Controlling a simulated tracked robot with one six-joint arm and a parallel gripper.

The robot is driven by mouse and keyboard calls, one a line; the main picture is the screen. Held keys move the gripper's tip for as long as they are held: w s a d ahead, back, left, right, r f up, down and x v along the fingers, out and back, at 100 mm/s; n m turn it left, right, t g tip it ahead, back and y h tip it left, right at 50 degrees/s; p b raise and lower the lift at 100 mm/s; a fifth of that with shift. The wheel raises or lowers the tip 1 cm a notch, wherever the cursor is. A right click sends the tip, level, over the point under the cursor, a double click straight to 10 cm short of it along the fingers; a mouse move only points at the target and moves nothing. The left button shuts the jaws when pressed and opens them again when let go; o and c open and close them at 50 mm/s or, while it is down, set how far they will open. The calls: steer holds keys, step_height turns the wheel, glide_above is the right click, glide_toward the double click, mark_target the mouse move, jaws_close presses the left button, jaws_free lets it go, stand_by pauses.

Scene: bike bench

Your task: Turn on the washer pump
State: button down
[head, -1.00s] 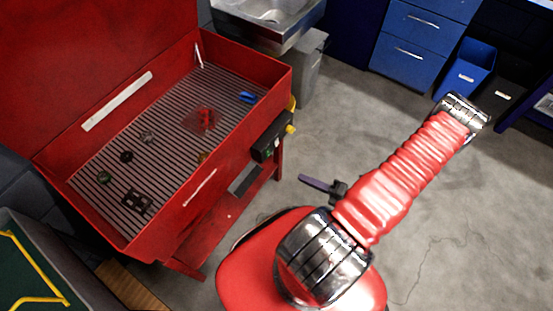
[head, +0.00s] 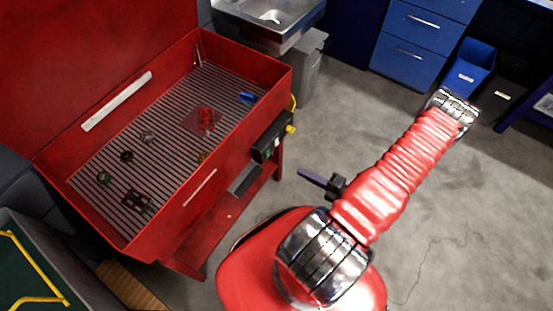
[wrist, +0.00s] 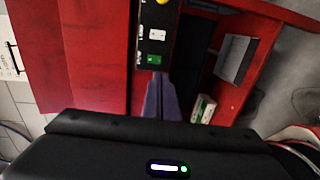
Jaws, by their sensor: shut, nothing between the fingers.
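The red parts washer (head: 225,181) stands at the left in the head view with its lid raised. In the wrist view the black panel carries a white switch plate (wrist: 157,36) and a green switch (wrist: 154,59). My gripper (head: 303,171) has purple fingers, shut and empty, in front of the washer's side. In the wrist view my fingertips (wrist: 160,74) appear just below the green switch; I cannot tell whether they touch it.
Small parts and a red item (head: 206,116) lie on the washer's slatted grate. A grey box (head: 245,181) sits under the control box. A sink (head: 270,15) and grey bin (head: 303,66) stand behind; blue drawers (head: 411,45) are at the back.

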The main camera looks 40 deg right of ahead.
steer(key=x, duration=1.2)
steer(key=shift+w, duration=0.2)
steer(key=shift+w+a, duration=0.1)
steer(key=shift+a, duration=0.05)
stand_by(0.4)
steer(key=shift+f, duration=0.1)
steer(key=s+d+f, duration=0.1)
steer(key=s+d, duration=0.1)
steer(key=s, duration=0.4)
steer(key=s+d, duration=0.2)
steer(key=s, duration=0.5)
steer(key=shift+d+f, duration=0.4)
stand_by(0.6)
